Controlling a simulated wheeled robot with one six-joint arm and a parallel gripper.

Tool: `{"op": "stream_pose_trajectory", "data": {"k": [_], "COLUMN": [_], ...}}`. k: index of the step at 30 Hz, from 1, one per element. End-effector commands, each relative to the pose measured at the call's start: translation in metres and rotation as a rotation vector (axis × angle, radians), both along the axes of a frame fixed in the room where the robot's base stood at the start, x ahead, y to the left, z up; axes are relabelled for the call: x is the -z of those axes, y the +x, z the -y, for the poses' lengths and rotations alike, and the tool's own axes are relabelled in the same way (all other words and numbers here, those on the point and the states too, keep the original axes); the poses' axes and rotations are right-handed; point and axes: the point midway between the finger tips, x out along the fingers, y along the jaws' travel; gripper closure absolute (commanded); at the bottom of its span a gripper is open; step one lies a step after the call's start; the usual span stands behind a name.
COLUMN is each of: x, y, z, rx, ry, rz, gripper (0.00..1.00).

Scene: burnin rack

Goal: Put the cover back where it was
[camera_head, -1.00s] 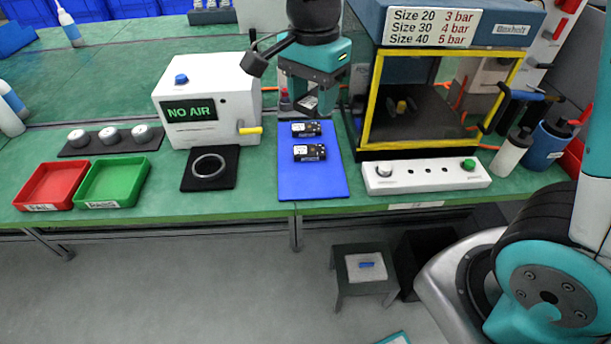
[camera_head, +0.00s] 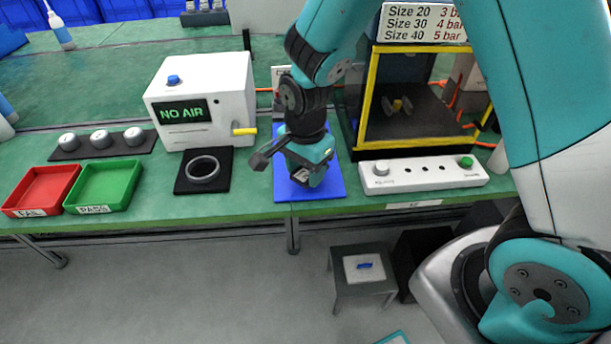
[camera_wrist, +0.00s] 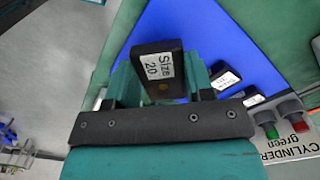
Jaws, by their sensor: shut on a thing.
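My gripper (camera_head: 306,176) is above the front part of the blue mat (camera_head: 330,190). In the wrist view its two fingers (camera_wrist: 160,82) are shut on a black block (camera_wrist: 157,64) with a white "Size 20" label. In the head view my gripper mostly hides this block. Two other dark labelled blocks, a nearer-centre one (camera_wrist: 225,80) and another beside it (camera_wrist: 245,95), lie on the blue mat in the wrist view. I cannot tell for sure which thing is the cover.
A white "NO AIR" box (camera_head: 205,100) with a yellow lever stands left of the mat. A black pad (camera_head: 185,185) bears a grey ring (camera_head: 202,169). A yellow-framed machine (camera_head: 365,110) and white button panel (camera_head: 424,176) stand to the right. Red (camera_head: 12,209) and green (camera_head: 80,205) trays lie far left.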

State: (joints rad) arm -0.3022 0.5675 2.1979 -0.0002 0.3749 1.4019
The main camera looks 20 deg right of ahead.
Motion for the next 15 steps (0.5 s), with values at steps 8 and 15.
{"op": "stream_pose_trajectory", "data": {"k": [8, 15], "x": [0.023, 0.026], "y": [0.0, 0.0], "z": [0.0, 0.0], "rx": [0.0, 0.0], "ry": [0.0, 0.0], "rz": [0.0, 0.0], "gripper": [0.75, 0.5]}}
